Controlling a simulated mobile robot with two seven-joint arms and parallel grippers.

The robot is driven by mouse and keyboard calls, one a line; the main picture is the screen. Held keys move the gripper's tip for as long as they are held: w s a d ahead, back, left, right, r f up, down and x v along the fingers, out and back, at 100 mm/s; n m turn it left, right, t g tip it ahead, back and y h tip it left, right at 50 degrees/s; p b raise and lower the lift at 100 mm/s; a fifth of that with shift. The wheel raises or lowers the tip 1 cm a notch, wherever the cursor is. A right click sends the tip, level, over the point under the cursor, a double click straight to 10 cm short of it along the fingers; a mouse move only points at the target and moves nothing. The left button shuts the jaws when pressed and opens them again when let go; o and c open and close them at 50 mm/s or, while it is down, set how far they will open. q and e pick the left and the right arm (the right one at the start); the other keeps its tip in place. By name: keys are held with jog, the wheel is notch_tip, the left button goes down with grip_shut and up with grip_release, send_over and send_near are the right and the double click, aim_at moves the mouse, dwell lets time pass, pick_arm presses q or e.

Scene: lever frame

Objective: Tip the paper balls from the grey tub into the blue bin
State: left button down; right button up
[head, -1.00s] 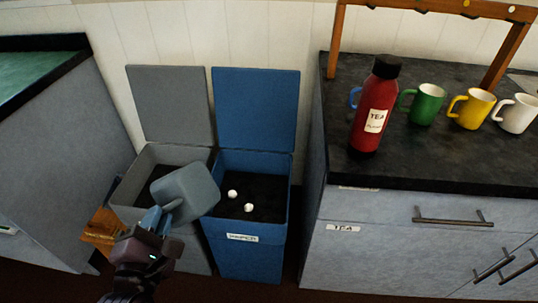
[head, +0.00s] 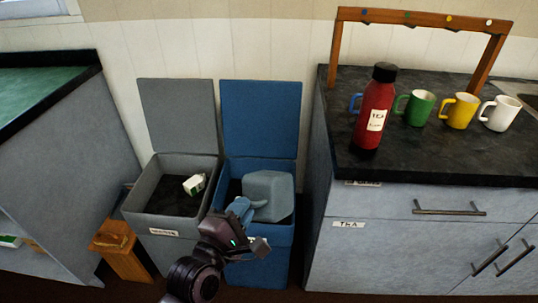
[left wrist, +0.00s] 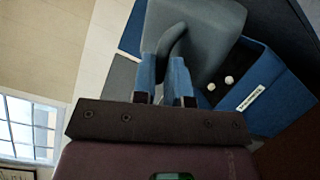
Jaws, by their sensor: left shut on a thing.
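My left gripper (head: 246,208) is shut on the handle of the grey tub (head: 270,188). The tub is over the opening of the blue bin (head: 262,262), tilted, and its mouth does not show. The tub also shows in the left wrist view (left wrist: 200,35), with the handle between the blue fingers (left wrist: 166,72). In that view two white paper balls (left wrist: 228,80) lie on the dark inside of the blue bin (left wrist: 275,70). The tub hides them in the head view. I cannot see whether any balls are in the tub. My right gripper is not in view.
A grey bin (head: 165,247) with its lid up stands left of the blue one and holds a white and green carton (head: 194,185). A wooden box (head: 122,255) stands further left. The counter at right carries a red flask (head: 372,115) and several mugs (head: 459,110).

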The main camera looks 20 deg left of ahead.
aim_at(258, 198)
pick_arm(q)
jog(key=w+m, duration=0.1)
jog(key=m, duration=0.1)
jog(key=w+d+m+h, duration=0.1)
jog(key=w+m, duration=0.1)
jog(key=m, duration=0.1)
jog(key=w+m+h, duration=0.1)
jog(key=m, duration=0.1)
jog(key=shift+w+d+f+m, duration=0.3)
jog(key=shift+f, duration=0.05)
jog(key=w+m, duration=0.1)
jog(key=m, duration=0.1)
jog(key=w+m, duration=0.1)
jog(key=m, duration=0.2)
jog(key=w+m, duration=0.1)
jog(key=m, duration=0.1)
jog(key=shift+w+f+m+h+p, duration=0.2)
jog(key=shift+w+m+h+p, duration=0.1)
jog(key=shift+w+h+p, duration=0.1)
jog(key=w+a+r+m, duration=0.1)
jog(key=w+a+m, duration=0.2)
jog(key=w+m, duration=0.6)
jog(key=shift+w+r+g+h+p, duration=0.2)
jog(key=shift+r+g+h+p, duration=0.1)
jog(key=shift+p, duration=0.15)
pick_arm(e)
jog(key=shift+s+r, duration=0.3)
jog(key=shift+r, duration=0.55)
